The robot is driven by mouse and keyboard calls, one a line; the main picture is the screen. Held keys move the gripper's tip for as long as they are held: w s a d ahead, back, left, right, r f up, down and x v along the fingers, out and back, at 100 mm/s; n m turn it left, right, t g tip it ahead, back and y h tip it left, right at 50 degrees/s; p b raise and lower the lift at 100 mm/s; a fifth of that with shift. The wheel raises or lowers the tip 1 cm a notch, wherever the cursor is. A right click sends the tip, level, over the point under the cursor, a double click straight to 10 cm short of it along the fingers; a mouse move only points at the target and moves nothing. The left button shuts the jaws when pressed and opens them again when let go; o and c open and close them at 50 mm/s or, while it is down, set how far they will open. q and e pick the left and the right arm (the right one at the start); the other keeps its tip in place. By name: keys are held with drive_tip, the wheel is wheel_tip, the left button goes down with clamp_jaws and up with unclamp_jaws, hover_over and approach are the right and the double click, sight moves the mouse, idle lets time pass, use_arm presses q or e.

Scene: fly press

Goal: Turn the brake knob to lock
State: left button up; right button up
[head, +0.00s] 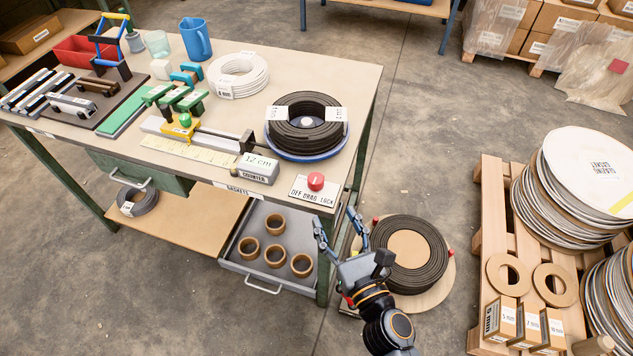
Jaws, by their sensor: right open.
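The red brake knob (316,181) stands on a white label plate (314,191) at the front right corner of the workbench. The plate reads OFF, DRAG, LOCK from left to right. I cannot tell where the knob points. My right gripper (338,226) is open and empty. It is in front of the bench's right corner, below and to the right of the knob in the picture, and apart from it. My left gripper is not in view.
A black coil (304,108) on a blue turntable sits behind the knob. A grey counter (259,168) showing 12 cm is left of it. A drawer (272,267) with several brown rings is open below. A large black coil (412,235) lies on the floor beside my right arm.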

sight(319, 187)
drive_tip(key=p+x, duration=0.1)
drive_tip(key=x, duration=0.9)
drive_tip(key=shift+w, duration=0.15)
drive_tip(key=shift+x, duration=0.8)
drive_tip(key=c, duration=1.2)
drive_tip(key=shift+p, duration=0.3)
